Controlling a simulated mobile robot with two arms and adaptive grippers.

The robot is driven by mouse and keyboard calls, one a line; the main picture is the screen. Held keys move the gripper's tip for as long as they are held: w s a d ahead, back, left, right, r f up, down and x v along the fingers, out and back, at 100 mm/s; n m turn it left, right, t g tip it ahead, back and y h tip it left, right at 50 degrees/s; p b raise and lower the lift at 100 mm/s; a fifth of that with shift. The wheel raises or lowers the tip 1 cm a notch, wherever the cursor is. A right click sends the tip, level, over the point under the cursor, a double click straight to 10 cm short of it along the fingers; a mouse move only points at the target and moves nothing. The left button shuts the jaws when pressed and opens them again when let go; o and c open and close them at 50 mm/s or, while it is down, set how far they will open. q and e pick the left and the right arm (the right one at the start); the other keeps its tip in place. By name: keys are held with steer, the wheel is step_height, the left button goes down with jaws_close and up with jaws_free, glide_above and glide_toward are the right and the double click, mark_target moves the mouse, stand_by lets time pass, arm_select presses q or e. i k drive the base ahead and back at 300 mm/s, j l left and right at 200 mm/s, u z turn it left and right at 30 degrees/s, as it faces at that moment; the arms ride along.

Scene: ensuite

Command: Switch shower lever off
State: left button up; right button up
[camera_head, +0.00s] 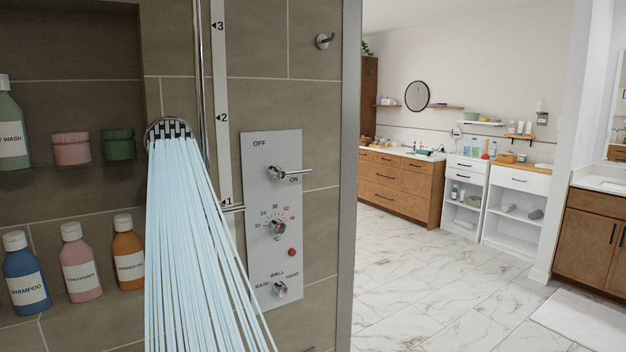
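The shower lever (287,173) is a chrome handle at the top of a light grey control panel (262,205) on the tiled wall. Pale blue water streams (190,240) pour down from a shower head (168,130) left of the panel. Neither of my grippers shows in the head view.
Recessed shelves on the left hold several bottles (80,262) and two jars (72,148). A vertical rail (202,80) runs beside a numbered strip. A wall edge (350,170) stands right of the panel. Beyond it lies open marble floor (440,280) with cabinets (402,185) behind.

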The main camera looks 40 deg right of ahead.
mark_target(275, 171)
steer(key=z, duration=1.15)
